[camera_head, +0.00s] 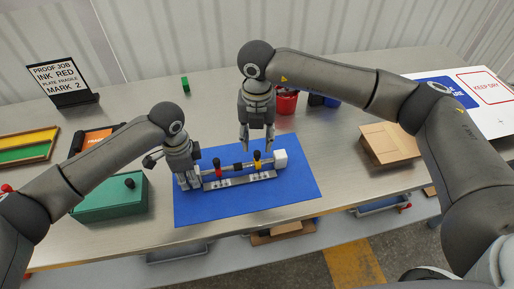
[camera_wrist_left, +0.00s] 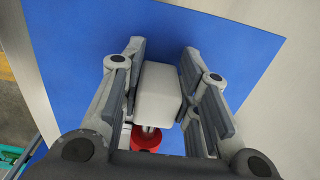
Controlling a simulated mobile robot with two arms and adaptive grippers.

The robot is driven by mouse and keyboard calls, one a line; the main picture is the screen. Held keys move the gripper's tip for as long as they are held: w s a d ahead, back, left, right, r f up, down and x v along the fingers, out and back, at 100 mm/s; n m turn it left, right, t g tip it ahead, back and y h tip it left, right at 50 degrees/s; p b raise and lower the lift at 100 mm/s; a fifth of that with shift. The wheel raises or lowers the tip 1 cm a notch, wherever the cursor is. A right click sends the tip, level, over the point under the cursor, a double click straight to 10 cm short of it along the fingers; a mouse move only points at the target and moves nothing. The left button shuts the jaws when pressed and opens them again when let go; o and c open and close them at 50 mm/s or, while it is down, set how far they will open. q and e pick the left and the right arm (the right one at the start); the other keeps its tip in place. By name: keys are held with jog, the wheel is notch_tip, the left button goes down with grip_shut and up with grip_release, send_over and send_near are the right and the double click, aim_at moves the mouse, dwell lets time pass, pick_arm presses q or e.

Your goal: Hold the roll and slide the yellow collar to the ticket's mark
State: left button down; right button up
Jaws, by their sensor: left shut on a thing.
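The roll is a thin bar on a grey marked base (camera_head: 240,181), with a white end block (camera_head: 281,158) at its right. A red collar (camera_head: 218,172) and a yellow collar (camera_head: 257,166), both with black knobs, sit on it; a dark piece (camera_head: 238,167) lies between them. My left gripper (camera_head: 188,184) is shut on the roll's left white end block (camera_wrist_left: 158,92); the red collar (camera_wrist_left: 147,138) shows beyond it in the left wrist view. My right gripper (camera_head: 257,146) is open just above the yellow collar, fingers apart. The ticket (camera_head: 60,80) reads INK RED, MARK 2.
The base stands on a blue mat (camera_head: 300,190). A green box (camera_head: 110,198) is at left, a cardboard box (camera_head: 390,144) at right, and a red container (camera_head: 285,101) behind. A small green block (camera_head: 185,84) lies at the back. The back middle of the table is mostly clear.

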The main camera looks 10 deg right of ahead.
aim_at(257, 152)
notch_tip(257, 152, up, 6)
jog(key=shift+f, duration=0.1)
dwell(0.4)
pick_arm(q)
jog(key=c, duration=1)
grip_release()
jog(key=shift+r, duration=0.1)
